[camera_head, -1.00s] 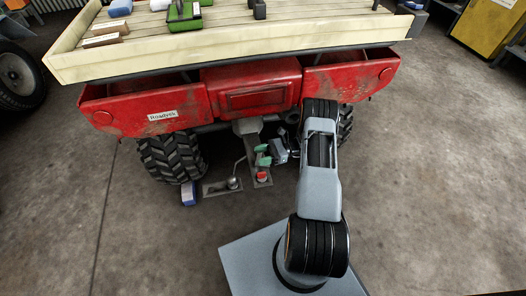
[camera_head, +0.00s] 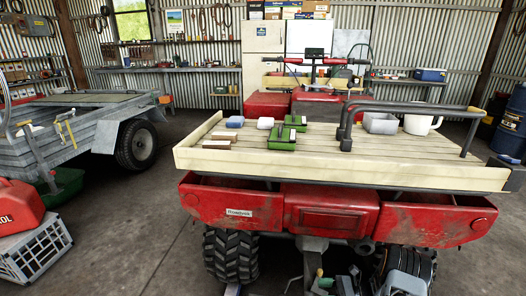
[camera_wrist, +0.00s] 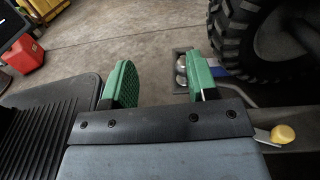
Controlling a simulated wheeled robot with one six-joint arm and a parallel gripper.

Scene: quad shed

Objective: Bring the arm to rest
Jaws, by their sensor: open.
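My gripper (camera_wrist: 160,82) is open in the wrist view, with its two green pads wide apart and only the concrete floor between them. Two silver balls (camera_wrist: 181,70) on a dark plate show just beside the right pad, apart from or partly behind it; I cannot tell which. In the head view part of my arm (camera_head: 405,282) shows at the bottom edge, in front of the red quad's (camera_head: 325,210) rear. Most of the arm is cut off below the frame.
A quad tyre (camera_wrist: 245,40), a blue box (camera_wrist: 221,74) and a yellow knob (camera_wrist: 283,134) are close on the right in the wrist view. A red can (camera_wrist: 22,54) stands far left. The quad's wooden deck (camera_head: 230,165) overhangs my arm. A trailer (camera_head: 85,120) stands left.

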